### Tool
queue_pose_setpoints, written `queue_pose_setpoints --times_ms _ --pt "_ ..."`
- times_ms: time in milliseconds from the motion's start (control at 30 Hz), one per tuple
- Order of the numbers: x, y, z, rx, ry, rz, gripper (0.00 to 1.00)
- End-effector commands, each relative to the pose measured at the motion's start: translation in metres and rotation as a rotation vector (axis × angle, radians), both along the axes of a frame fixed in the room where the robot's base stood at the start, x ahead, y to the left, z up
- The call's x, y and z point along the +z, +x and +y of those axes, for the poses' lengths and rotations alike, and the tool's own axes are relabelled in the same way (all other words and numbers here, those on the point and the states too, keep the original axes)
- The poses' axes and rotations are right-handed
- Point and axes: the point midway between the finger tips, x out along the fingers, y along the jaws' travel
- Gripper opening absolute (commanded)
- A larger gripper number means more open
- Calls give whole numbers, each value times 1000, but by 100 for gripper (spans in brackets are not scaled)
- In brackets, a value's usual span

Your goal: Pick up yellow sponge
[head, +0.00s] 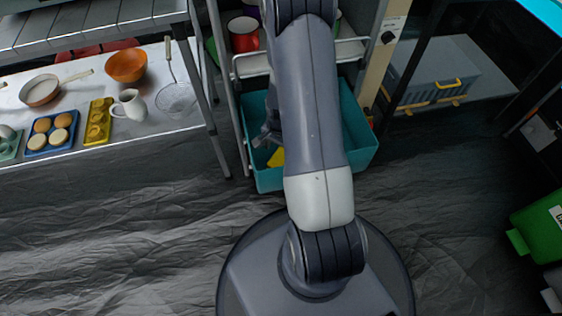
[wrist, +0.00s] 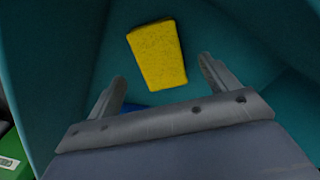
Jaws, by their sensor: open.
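The yellow sponge (wrist: 157,55) lies on the floor of a teal bin in the wrist view, just beyond my fingertips and roughly between them. In the head view a small yellow part of the sponge (head: 276,158) shows beside my arm; the rest is hidden. My gripper (wrist: 163,75) is open and empty, with its two fingers spread. In the head view my gripper (head: 266,137) is mostly hidden behind my arm, over the left part of the bin. I cannot tell its exact height above the sponge.
The teal bin (head: 361,150) has raised walls around the sponge and stands under a white rack (head: 345,50). A steel table (head: 70,145) with dishes stands at left. A green box (head: 540,225) is at right. A blue thing (wrist: 132,108) shows partly behind my gripper.

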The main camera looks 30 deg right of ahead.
Motion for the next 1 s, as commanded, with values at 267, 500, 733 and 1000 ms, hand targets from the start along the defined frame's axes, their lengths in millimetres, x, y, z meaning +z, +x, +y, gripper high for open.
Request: queue_pose_setpoints --times_ms 267,500,733,1000 --pt "-36 0 0 0 1 3 82" --pt "-50 0 -1 0 0 0 82" --pt "-49 0 -1 0 0 0 73" --pt "-49 0 -1 0 0 0 51"
